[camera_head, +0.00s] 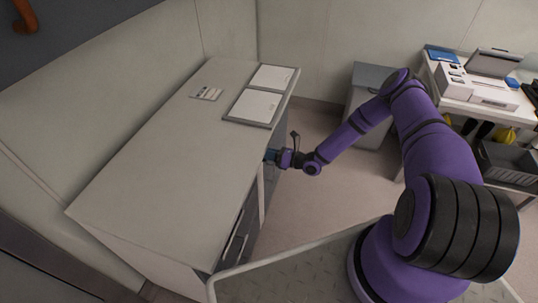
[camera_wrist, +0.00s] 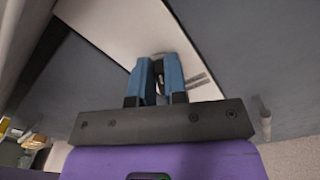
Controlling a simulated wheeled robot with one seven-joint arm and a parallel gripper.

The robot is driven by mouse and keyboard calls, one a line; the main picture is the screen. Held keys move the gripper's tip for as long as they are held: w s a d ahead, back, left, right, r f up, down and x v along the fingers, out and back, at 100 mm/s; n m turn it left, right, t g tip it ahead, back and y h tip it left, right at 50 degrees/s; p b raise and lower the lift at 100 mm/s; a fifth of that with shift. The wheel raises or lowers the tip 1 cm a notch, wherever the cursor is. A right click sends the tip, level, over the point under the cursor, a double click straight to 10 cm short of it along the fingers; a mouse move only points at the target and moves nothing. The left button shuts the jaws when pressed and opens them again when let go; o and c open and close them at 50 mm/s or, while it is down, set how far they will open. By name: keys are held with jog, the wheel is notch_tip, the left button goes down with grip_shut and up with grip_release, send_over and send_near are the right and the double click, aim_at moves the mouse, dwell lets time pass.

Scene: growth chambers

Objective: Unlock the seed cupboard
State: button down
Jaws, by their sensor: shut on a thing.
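My gripper (camera_head: 270,156) is at the front face of the long pale counter unit (camera_head: 150,170), below its top edge. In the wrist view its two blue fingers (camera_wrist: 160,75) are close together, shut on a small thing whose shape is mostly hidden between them. I cannot tell if it is a key. The fingertips are at or very near a pale front panel (camera_wrist: 115,25) set between dark grey panels. I cannot tell which panel is the seed cupboard door, and no lock shows clearly.
Dark drawers with bar handles (camera_head: 235,240) are in the unit's near front. Clipboard-like trays with papers (camera_head: 253,107) and a small card (camera_head: 206,93) lie on top. A grey bin (camera_head: 370,80) and a loaded white table (camera_head: 450,95) stand behind my arm. Floor between is clear.

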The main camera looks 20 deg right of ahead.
jog(key=m, duration=0.4)
jog(key=f+m, duration=0.1)
jog(key=m, duration=0.7)
jog(key=shift+w+d+f+m, duration=0.3)
jog(key=shift+w+d, duration=0.05)
jog(key=shift+w, duration=0.05)
dwell(0.3)
jog(key=c, duration=1.1)
grip_release()
jog(key=shift+c, duration=0.2)
jog(key=shift+d, duration=0.1)
jog(key=v, duration=1)
jog(key=shift+s+d, duration=0.25)
